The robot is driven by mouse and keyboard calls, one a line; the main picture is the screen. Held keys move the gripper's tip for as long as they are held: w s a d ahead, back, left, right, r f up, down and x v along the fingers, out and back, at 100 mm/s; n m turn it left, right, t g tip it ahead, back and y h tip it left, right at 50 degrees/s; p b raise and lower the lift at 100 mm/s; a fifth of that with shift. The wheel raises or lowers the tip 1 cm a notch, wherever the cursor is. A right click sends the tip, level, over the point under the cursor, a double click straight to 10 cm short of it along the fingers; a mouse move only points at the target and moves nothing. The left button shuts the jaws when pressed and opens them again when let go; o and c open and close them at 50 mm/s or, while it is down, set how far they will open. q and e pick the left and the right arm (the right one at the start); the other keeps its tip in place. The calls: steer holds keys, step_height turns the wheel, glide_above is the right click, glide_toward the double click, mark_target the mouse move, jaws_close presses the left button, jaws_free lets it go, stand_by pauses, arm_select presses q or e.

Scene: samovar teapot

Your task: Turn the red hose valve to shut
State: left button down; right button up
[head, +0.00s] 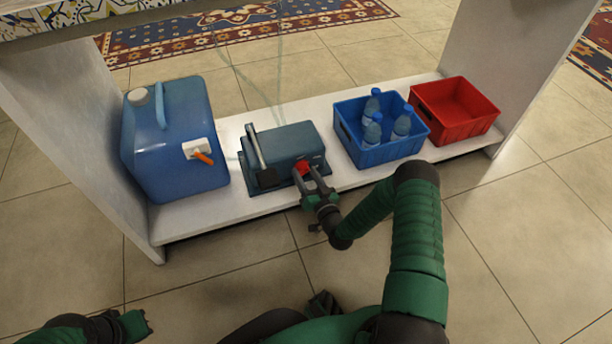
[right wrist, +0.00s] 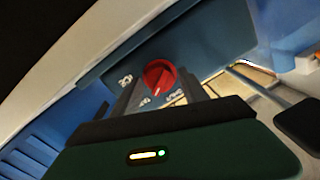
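The red valve knob (head: 302,167) is on the front of a blue-grey box (head: 285,141) on the low white shelf. My right gripper (head: 313,184) is at the knob. Its two fingers (right wrist: 161,92) stand apart, one on each side of the knob's lower part, with a gap visible; contact is not clear. My left gripper (head: 140,324) is low at the left, away from the shelf, its fingers unclear.
A blue water container (head: 175,150) with an orange-handled tap (head: 202,155) stands left of the box. A blue crate (head: 381,150) with several bottles and a red crate (head: 455,112) stand right. White side panels close the shelf; the floor in front is clear.

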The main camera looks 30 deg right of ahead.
jaws_close()
steer(key=shift+r+n+p, duration=0.2)
steer(key=shift+n+p, duration=0.6)
steer(key=shift+p, duration=0.4)
steer(key=n+p, duration=0.3)
steer(key=shift+r+p, duration=0.1)
steer(key=shift+p, duration=0.2)
steer(key=n+p, duration=0.2)
steer(key=n, duration=0.1)
steer(key=shift+n+g+p, duration=0.3)
steer(key=shift+n+p, duration=0.05)
steer(key=shift+n, duration=0.05)
steer(key=shift+f+n+p, duration=0.25)
steer(key=shift+n+p, duration=0.65)
steer(key=shift+n, duration=0.6)
steer(key=shift+a, duration=0.1)
